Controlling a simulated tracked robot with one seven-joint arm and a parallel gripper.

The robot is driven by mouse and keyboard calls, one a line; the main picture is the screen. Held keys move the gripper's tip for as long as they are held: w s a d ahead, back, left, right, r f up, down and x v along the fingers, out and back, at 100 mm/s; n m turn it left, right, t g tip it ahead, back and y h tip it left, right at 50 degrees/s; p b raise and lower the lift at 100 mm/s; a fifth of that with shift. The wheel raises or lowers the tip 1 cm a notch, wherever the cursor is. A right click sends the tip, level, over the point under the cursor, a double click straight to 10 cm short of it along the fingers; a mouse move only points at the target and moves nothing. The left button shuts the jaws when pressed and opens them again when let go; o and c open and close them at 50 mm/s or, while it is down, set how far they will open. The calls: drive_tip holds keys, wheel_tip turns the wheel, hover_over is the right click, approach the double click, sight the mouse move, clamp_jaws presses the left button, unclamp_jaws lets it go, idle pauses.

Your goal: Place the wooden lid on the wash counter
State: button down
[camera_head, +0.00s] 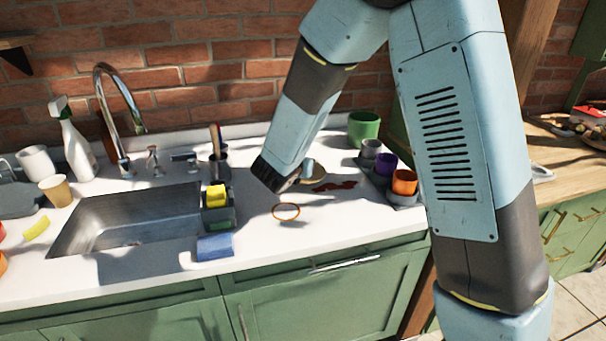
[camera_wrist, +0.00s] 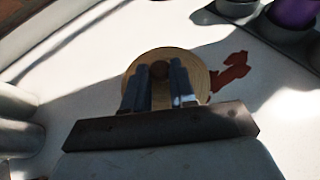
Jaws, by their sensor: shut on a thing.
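The round wooden lid (camera_wrist: 143,66) shows in the wrist view, with a darker round knob (camera_wrist: 159,69) at its middle. My gripper (camera_wrist: 160,82) is shut on the knob, one finger on each side. In the head view the lid (camera_head: 317,170) is partly hidden behind my wrist. It is over the white wash counter (camera_head: 335,230), to the right of the sink. It looks level and very near the surface; I cannot tell whether it touches. The fingers are hard to make out in the head view.
A dark red stain (camera_head: 336,186) lies right beside the lid. An orange ring (camera_head: 286,211) lies in front. A grey tray (camera_head: 404,204) with coloured cups stands right, and a green pot (camera_head: 363,128) behind.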

drive_tip(key=shift+w+a+f, duration=0.1)
drive_tip(key=shift+w+f, duration=0.05)
drive_tip(key=shift+f, duration=1.55)
drive_tip(key=c, duration=0.9)
unclamp_jaws()
drive_tip(key=shift+f, duration=0.1)
drive_tip(key=v, duration=1.2)
